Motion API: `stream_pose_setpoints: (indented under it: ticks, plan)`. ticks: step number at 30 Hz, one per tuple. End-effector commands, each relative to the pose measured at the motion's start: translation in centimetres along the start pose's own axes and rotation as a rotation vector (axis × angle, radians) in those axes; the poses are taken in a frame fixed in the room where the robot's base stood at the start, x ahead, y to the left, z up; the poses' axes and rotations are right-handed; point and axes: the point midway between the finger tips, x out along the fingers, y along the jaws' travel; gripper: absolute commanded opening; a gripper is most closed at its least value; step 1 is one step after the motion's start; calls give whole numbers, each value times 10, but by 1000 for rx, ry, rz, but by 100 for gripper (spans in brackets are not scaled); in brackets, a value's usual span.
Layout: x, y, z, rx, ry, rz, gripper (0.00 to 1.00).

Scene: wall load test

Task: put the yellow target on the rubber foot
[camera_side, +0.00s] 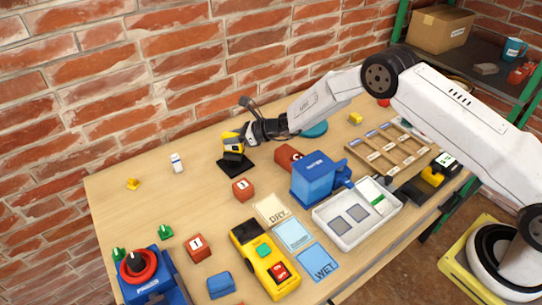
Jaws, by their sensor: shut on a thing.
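My gripper (244,137) is at the back middle of the table, near the brick wall. It is shut on a yellow block with dark parts, which I take as the yellow target (231,143). The target is just above or on a flat black square piece (224,168), which looks like the rubber foot. I cannot tell whether the two touch. My fingers hide part of the target.
A red cube (243,190) lies in front of the black piece. A blue box-shaped device (315,178) and a white tray (345,239) stand to the right. A yellow meter (256,257) lies in front.

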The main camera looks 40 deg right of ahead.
Motion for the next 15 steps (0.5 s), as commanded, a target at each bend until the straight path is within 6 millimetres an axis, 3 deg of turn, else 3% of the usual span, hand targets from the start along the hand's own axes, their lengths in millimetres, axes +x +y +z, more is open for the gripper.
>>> stream_pose_setpoints:
  ticks: [3, 4, 7, 15]
  plan:
    - [1, 0, -2, 0, -1, 0, 0]
    - [1, 0, -3, 1, 0, 0, 38]
    - [1, 0, -2, 0, 0, 0, 70]
    - [1, 0, -2, 0, 0, 0, 70]
